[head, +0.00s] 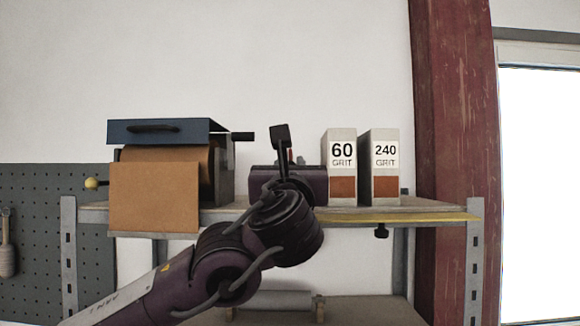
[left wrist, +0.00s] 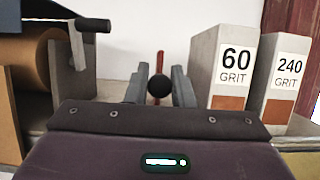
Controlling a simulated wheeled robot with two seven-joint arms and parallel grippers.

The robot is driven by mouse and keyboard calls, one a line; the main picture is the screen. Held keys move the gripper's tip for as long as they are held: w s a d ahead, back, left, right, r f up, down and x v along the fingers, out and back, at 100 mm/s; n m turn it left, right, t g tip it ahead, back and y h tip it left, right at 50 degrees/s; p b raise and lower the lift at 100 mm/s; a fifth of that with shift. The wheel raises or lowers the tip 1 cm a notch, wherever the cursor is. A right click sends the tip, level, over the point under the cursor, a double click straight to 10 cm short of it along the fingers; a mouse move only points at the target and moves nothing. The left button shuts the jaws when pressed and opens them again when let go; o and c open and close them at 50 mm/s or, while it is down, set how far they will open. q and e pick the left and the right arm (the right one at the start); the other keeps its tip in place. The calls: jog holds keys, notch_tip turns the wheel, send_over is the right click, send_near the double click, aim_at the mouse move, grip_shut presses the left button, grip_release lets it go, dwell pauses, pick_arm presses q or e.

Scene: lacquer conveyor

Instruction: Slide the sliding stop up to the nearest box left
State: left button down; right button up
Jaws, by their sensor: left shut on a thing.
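My left gripper (left wrist: 159,90) is shut on a round black knob (left wrist: 160,86), which I take to be part of the sliding stop. A red upright piece (left wrist: 160,61) shows just behind the knob. In the head view my left gripper (head: 291,160) is at the shelf, and its body hides most of the stop. The nearest box is the 60 GRIT box (head: 342,165), upright just right of the gripper with a gap between; it also shows in the left wrist view (left wrist: 229,72). The 240 GRIT box (head: 384,165) stands right of it. My right gripper is not in view.
A sandpaper roll dispenser (head: 170,130) with a blue lid stands left on the shelf (head: 425,204), its brown sheet hanging over the front edge. A side rod (left wrist: 93,25) sticks out towards the gripper. A dark red post (head: 453,130) stands at right.

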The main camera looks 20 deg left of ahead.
pick_arm(q)
jog(key=shift+d+f+b, duration=0.15)
jog(key=shift+b, duration=0.2)
jog(key=d+b, duration=0.2)
jog(key=shift+w+f+b, duration=0.2)
jog(key=shift+b, duration=0.15)
jog(key=d, duration=0.2)
jog(key=w+d+b, duration=0.1)
jog(key=shift+w+d+r+b, duration=0.2)
jog(key=shift+d+b, duration=0.1)
jog(key=shift+d, duration=0.3)
jog(key=shift+a, duration=0.2)
jog(key=c, duration=1.3)
grip_release()
jog(key=shift+a, duration=0.1)
